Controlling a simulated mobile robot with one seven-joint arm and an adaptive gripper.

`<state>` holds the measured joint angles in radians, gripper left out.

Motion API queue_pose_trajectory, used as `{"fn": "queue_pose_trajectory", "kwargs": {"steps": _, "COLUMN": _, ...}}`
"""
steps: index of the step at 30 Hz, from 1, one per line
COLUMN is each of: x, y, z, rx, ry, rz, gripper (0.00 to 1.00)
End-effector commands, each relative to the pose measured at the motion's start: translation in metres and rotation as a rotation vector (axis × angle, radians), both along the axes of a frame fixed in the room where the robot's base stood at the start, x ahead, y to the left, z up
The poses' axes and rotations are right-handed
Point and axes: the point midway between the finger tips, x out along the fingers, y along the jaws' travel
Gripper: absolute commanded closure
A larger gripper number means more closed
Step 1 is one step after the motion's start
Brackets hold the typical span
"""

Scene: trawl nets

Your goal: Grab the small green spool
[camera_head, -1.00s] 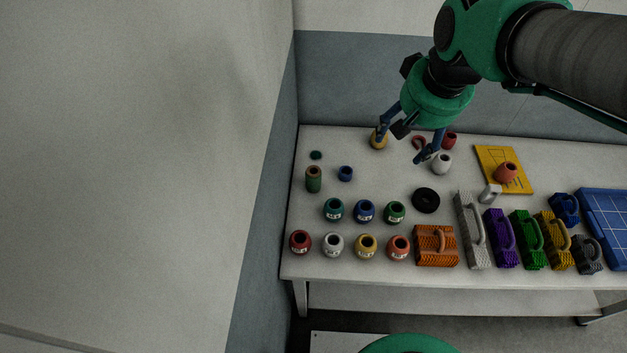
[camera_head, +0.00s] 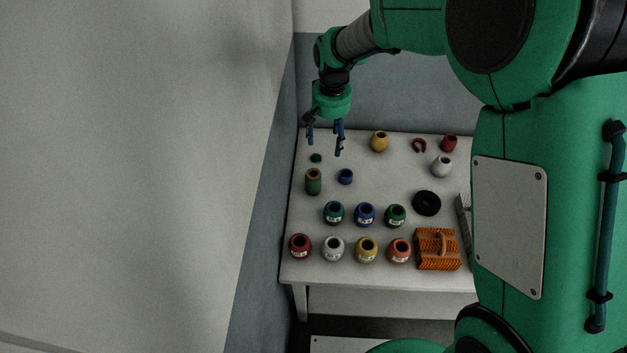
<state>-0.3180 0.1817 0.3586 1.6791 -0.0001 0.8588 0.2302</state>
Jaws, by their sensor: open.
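The small green spool (camera_head: 316,158) appears as a low dark green piece near the back left of the table. My gripper (camera_head: 325,147) points down with its blue fingers apart and empty. In the picture its fingertips are just above the small green spool, one to each side; how high they are over it I cannot tell. A taller green cylinder with a brownish top (camera_head: 313,182) stands upright just in front of the small green spool. A small blue spool (camera_head: 345,176) sits to the right of that cylinder.
The white table (camera_head: 300,270) holds rows of coloured pots, such as a teal one (camera_head: 334,212). A yellow pot (camera_head: 379,142) stands back right of my gripper. A black ring (camera_head: 426,203) and an orange block (camera_head: 437,249) lie further right. A wall borders the table's left side.

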Motion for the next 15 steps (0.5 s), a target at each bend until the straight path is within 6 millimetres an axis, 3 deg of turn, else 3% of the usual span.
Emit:
{"fn": "queue_pose_trajectory", "kwargs": {"steps": 3, "x": 0.012, "y": 0.02, "z": -0.036, "rx": -0.009, "ry": 0.028, "rz": 0.008, "gripper": 0.32}}
{"fn": "queue_pose_trajectory", "kwargs": {"steps": 7, "x": 0.019, "y": 0.034, "z": -0.063, "rx": -0.016, "ry": 0.049, "rz": 0.012, "gripper": 0.32}}
{"fn": "queue_pose_trajectory", "kwargs": {"steps": 15, "x": 0.024, "y": 0.044, "z": -0.081, "rx": -0.02, "ry": 0.06, "rz": 0.014, "gripper": 0.32}}
